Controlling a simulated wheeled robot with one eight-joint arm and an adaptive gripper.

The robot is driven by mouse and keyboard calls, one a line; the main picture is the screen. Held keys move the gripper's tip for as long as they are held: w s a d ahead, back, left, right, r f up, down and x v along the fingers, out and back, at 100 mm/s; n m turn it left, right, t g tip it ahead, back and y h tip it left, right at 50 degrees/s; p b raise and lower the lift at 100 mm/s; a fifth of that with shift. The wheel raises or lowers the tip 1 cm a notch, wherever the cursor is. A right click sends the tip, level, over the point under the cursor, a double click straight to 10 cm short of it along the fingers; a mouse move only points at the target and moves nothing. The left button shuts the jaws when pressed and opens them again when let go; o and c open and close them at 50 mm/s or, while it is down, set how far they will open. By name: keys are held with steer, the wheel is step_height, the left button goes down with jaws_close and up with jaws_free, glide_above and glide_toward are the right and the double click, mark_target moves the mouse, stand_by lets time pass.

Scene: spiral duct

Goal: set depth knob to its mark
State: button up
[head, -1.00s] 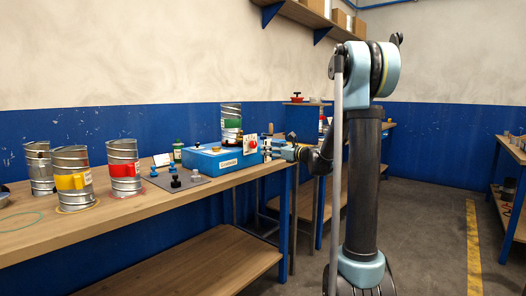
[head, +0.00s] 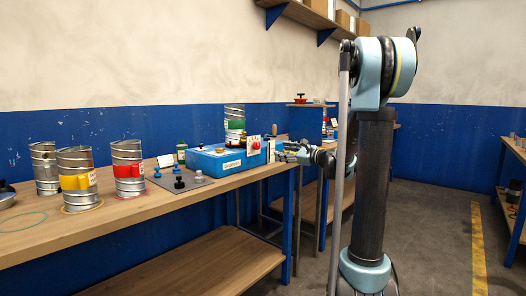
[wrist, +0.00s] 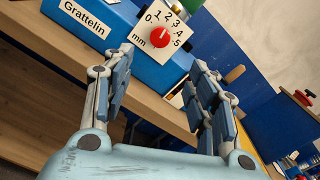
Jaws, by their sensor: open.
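The depth knob is a small red round knob (wrist: 159,36) on a white dial plate (wrist: 184,44) numbered 0 to 5 with "mm". A pale line on it seems to point up toward the middle numbers; I cannot tell its exact setting or pick out a separate mark. The plate is on the right end of the blue box labelled "Grattelin" (wrist: 72,26). In the head view the knob (head: 256,145) is small. My gripper (wrist: 162,66) is open and empty, its fingers either side below the knob in the wrist view, apart from it. In the head view my gripper (head: 284,152) is right of the dial.
The wooden bench (head: 120,212) carries metal cans with yellow and red bands (head: 78,180), left of the box. A grey mat (head: 172,186) with several small knobs lies before the box. A shelf (head: 310,20) hangs above. The aisle floor at right is clear.

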mark_target(258, 146)
steer(key=w+a+n, duration=0.1)
steer(key=w+a, duration=0.2)
steer(key=a, duration=0.1)
steer(key=w+a+n, duration=0.1)
steer(key=w+a, duration=0.2)
steer(key=a, duration=0.1)
steer(key=w+a+n, duration=0.1)
steer(key=w+a, duration=0.2)
steer(key=a, duration=0.1)
stand_by(0.6)
steer(key=shift+c, duration=0.6)
steer(key=c, duration=0.9)
